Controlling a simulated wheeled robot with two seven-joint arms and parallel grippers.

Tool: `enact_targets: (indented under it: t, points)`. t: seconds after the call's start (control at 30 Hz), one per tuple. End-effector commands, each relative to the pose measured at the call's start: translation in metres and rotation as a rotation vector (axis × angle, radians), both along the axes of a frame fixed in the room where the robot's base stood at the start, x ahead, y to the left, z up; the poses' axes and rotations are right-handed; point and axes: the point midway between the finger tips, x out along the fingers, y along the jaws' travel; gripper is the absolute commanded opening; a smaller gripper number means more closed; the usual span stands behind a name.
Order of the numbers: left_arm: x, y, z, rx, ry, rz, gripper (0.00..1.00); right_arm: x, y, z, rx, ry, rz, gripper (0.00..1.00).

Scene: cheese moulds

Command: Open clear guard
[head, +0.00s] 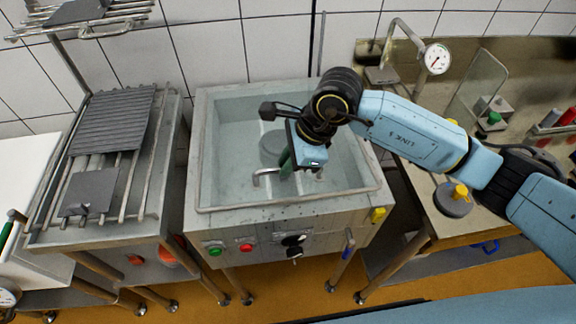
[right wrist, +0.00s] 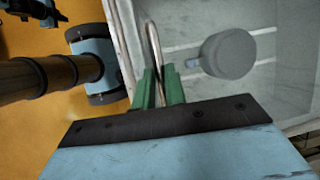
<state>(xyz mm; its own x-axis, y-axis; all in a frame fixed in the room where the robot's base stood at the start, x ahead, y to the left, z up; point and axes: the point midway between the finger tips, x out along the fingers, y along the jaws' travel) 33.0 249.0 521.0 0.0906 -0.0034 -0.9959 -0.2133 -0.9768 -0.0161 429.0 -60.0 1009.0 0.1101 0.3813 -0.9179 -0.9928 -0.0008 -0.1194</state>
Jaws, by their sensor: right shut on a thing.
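The clear guard (head: 225,165) appears to lie flat over the pale basin, with a metal rim along its front edge. Its bent metal handle (head: 264,173) stands near that front edge. My right gripper (head: 287,165) reaches down over the guard from the right, at the handle. In the right wrist view its green fingers (right wrist: 160,88) are shut around the handle (right wrist: 153,48). In the head view the gripper body hides part of the handle. My left gripper is not in view.
A grey round piece (right wrist: 228,53) sits under the guard. The basin's front has a green button (head: 214,248), a red button (head: 246,246) and black knobs (head: 293,240). A rack with dark plates (head: 112,120) stands left. A pressure gauge (head: 437,58) stands on the right bench.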

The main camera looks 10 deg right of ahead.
Motion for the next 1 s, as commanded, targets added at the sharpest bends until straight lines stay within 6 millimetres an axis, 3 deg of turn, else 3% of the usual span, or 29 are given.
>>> enact_targets:
  t: [0.03, 0.2, 0.5, 0.7, 1.0]
  points:
    - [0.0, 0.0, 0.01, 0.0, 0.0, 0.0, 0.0, 0.007, 0.0, 0.021, 0.003, 0.014, -0.002, 0.0]
    - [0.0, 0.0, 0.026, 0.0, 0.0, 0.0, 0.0, 0.025, 0.001, 0.068, 0.004, 0.136, -0.003, 0.0]
    - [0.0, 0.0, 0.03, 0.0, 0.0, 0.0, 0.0, 0.068, 0.0, 0.14, 0.006, 0.165, -0.005, 0.0]
    - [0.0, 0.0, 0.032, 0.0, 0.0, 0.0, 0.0, 0.092, 0.0, 0.168, 0.006, 0.162, -0.007, 0.0]
    - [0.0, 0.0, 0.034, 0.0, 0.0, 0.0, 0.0, 0.112, -0.001, 0.186, 0.002, 0.163, -0.008, 0.0]
